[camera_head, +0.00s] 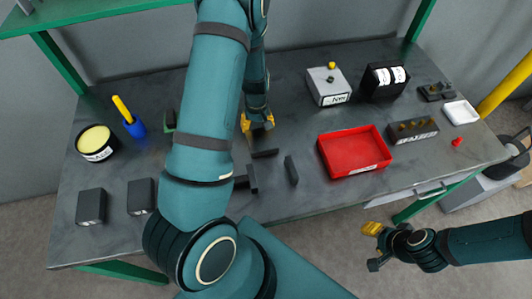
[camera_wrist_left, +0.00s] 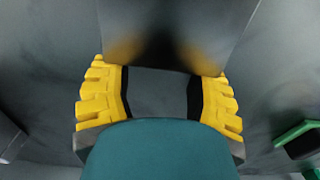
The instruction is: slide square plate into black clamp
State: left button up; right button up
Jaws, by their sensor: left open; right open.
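My left gripper (camera_head: 258,123) is open over the middle of the workbench, partly hidden by its own arm. Its yellow fingers (camera_wrist_left: 160,95) stand apart in the left wrist view. A smooth dark grey surface (camera_wrist_left: 180,25) with yellow reflections lies at or beyond the fingertips; I cannot tell whether it is the square plate or whether it touches them. Dark slim pieces, an upright one (camera_head: 291,170), a flat one (camera_head: 265,153) and one beside my arm (camera_head: 252,180), stand nearer the front. I cannot tell which is the black clamp. My right gripper (camera_head: 372,231) is open and empty, off the bench's front edge.
A red tray (camera_head: 355,170) stands to the right, with a grey box (camera_head: 327,98) and a black box (camera_head: 384,94) behind it. Two dark blocks (camera_head: 90,206) (camera_head: 140,196) and a yellow-topped tub (camera_head: 97,153) stand left. A green piece (camera_head: 170,121) is partly hidden by my arm.

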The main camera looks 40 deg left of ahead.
aim_at(263, 143)
pick_arm(q)
jog(key=shift+s+d+p, duration=0.25)
jog(key=shift+s+d, duration=0.95)
jog(key=shift+d, duration=0.3)
jog(key=shift+s+d+p, duration=0.25)
jog(key=shift+s+d, duration=0.95)
jog(key=shift+d, duration=0.25)
jog(key=shift+s+d, duration=0.9)
jog(key=shift+d, duration=0.2)
jog(key=shift+s+d, duration=0.85)
jog(key=shift+d, duration=0.2)
jog(key=shift+w+a+r+p, duration=0.15)
jog(key=shift+r+p, duration=0.9)
jog(key=shift+r, duration=0.15)
jog(key=shift+w+a+r+p, duration=0.15)
jog(key=shift+a+r+p, duration=0.05)
jog(key=shift+r+p, duration=0.95)
jog(key=shift+w+a+r+p, duration=0.15)
jog(key=shift+r+p, duration=0.85)
jog(key=shift+r, duration=0.2)
jog(key=shift+s+f, duration=0.1)
